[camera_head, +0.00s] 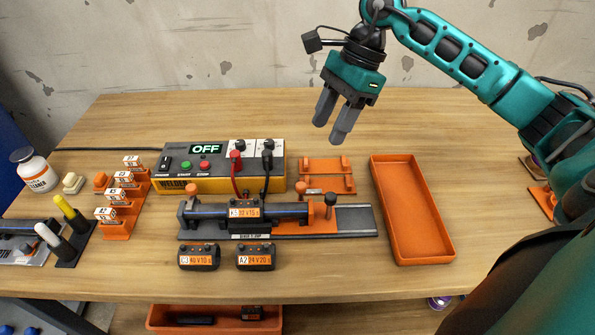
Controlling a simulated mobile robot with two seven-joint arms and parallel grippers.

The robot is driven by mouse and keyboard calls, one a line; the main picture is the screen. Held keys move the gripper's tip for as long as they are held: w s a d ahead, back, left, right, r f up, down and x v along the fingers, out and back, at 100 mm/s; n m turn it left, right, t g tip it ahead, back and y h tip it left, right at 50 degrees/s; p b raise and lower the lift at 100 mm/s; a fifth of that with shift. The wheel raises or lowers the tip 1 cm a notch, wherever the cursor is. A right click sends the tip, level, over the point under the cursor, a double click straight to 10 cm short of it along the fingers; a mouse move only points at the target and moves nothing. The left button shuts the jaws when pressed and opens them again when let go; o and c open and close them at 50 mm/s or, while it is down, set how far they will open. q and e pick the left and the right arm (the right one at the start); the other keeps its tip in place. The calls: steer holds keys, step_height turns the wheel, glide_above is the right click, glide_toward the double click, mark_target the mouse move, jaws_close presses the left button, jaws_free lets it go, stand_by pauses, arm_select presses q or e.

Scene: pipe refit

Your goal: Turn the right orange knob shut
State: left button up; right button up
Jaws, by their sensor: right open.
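The bench clamp (355,222) lies across the middle of the table with a dark pipe (213,209) along it. A further orange knob (190,189) is at the clamp's left end. A black fitting (250,214) with an orange label sits around the pipe. My right gripper (333,124) is open and empty, above the table behind the clamp, apart from the knobs. My left gripper is out of view.
The welder box (190,184) reads OFF; its red cable (236,178) and black cable (266,178) run to the fitting. Two loose black fittings (199,257) (255,257) lie in front. An empty orange tray (449,247) is at the right. Labelled orange holders (118,226) stand left.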

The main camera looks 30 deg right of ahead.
mark_target(302, 184)
steer(key=x, duration=1.2)
steer(key=shift+a+f, duration=0.25)
jaws_close()
